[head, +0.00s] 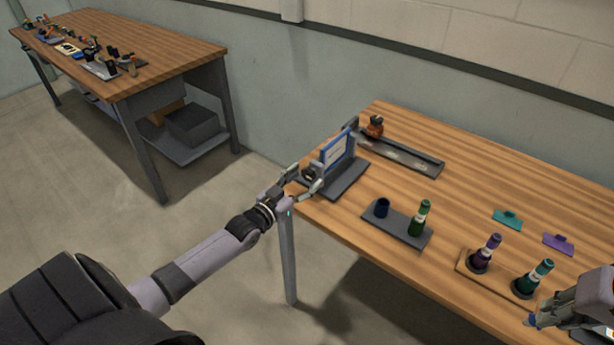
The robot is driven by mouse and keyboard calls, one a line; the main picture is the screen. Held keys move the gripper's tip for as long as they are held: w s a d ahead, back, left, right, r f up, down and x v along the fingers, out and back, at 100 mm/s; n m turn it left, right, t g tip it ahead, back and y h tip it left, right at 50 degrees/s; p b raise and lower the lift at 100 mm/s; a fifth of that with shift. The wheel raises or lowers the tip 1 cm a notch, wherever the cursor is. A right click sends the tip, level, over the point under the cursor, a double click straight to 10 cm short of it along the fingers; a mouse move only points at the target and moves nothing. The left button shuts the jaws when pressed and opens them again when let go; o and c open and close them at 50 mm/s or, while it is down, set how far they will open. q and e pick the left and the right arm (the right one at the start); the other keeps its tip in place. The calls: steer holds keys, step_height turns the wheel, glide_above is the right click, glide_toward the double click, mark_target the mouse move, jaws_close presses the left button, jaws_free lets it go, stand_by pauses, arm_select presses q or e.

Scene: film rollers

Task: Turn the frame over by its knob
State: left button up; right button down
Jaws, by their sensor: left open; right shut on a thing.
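The frame (338,151) is a blue-edged panel with a pale face, standing upright on a dark base (345,186) at the left end of the near table. A dark piece shows at its upper right corner; I cannot tell whether this is the knob. My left gripper (304,180) is open beside the frame's lower left side, its fingers spread and pointing towards it. I cannot tell if they touch it. My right gripper (541,318) is at the lower right, shut on a small bluish thing that is mostly hidden.
A dark rail (405,160) with an orange-brown piece (373,127) lies behind the frame. A grey tray (393,225) holds a green bottle and a blue cup. Purple (485,254) and teal (533,278) bottles stand in a wooden tray.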

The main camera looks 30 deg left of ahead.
arm_select(q)
steer(key=shift+w+d, duration=0.1)
steer(key=shift+w, duration=0.75)
steer(key=c, duration=1.2)
